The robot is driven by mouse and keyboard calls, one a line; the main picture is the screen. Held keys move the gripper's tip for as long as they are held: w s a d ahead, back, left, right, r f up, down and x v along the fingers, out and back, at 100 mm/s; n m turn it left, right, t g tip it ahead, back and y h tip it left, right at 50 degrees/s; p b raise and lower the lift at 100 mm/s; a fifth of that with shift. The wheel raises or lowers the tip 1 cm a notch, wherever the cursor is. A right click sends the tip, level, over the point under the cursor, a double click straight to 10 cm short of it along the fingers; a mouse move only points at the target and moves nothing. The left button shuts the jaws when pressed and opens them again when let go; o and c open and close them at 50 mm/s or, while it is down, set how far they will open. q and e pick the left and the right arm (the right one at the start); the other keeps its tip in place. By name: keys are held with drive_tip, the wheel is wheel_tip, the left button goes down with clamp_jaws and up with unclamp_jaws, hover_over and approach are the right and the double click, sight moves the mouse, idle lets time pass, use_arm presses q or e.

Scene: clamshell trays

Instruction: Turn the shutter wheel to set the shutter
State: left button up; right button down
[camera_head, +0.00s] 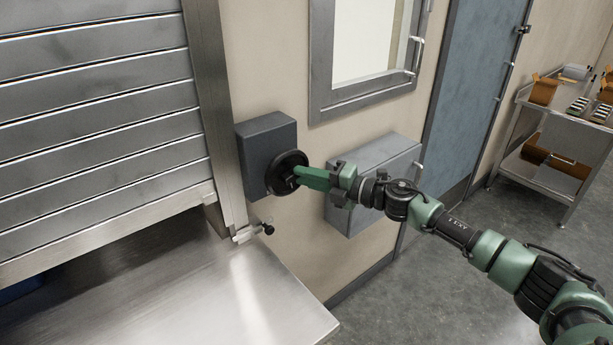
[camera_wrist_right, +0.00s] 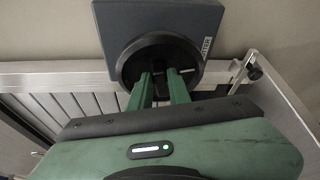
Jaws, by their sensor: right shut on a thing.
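The black round shutter wheel (camera_head: 284,168) sits on the front of a dark grey box (camera_head: 266,138) on the wall, right of the shutter. My right gripper (camera_head: 301,177) reaches in from the right and is shut on the wheel's hub. In the right wrist view the wheel (camera_wrist_right: 192,62) lies behind the green fingers (camera_wrist_right: 161,82), which hide part of its middle. The slatted metal shutter (camera_head: 95,110) is partly down, with an open gap between its lower edge and the steel counter (camera_head: 215,280). My left gripper is not in view.
A small latch with a black knob (camera_head: 268,229) sticks out below the wheel, beside the shutter frame. A grey wall cabinet (camera_head: 385,160) is close behind my right wrist. A framed window (camera_head: 365,50), a blue door (camera_head: 475,80) and a loaded cart (camera_head: 545,165) stand further right.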

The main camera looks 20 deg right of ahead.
drive_tip(key=shift+f, duration=0.1)
drive_tip(key=c, duration=1.3)
unclamp_jaws()
drive_tip(key=b+v, duration=0.3)
drive_tip(key=v, duration=0.4)
drive_tip(key=shift+s+d, duration=0.2)
drive_tip(key=shift+s, duration=0.1)
